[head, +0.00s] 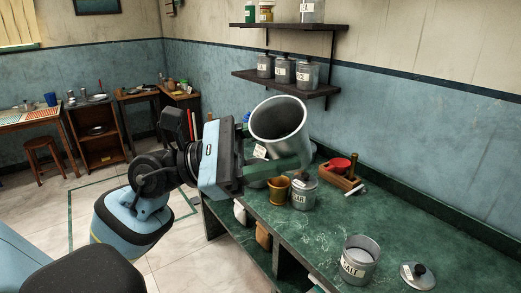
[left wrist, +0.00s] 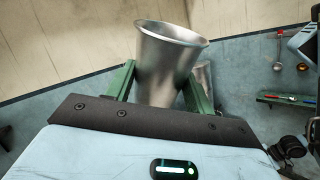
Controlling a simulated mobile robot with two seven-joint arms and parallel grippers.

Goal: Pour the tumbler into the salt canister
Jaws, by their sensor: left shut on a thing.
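My left gripper (head: 276,163) is shut on a metal tumbler (head: 281,122), which flares at the rim, and holds it above the green counter. In the left wrist view the tumbler (left wrist: 168,62) sits between the two green fingers. In the head view its mouth faces up and towards the camera, so it looks tilted; I cannot tell what it contains. The salt canister (head: 356,267), grey with a SALT label, stands open on the near part of the counter, well right of and below the tumbler. Its inside looks pale. My right gripper is not in view.
A grey lid with a black knob (head: 418,276) lies right of the salt canister. A closed, labelled canister (head: 303,193), an ochre cup (head: 279,191) and a wooden box (head: 342,179) with a red item stand farther back. The counter (head: 315,226) between them and the salt canister is clear.

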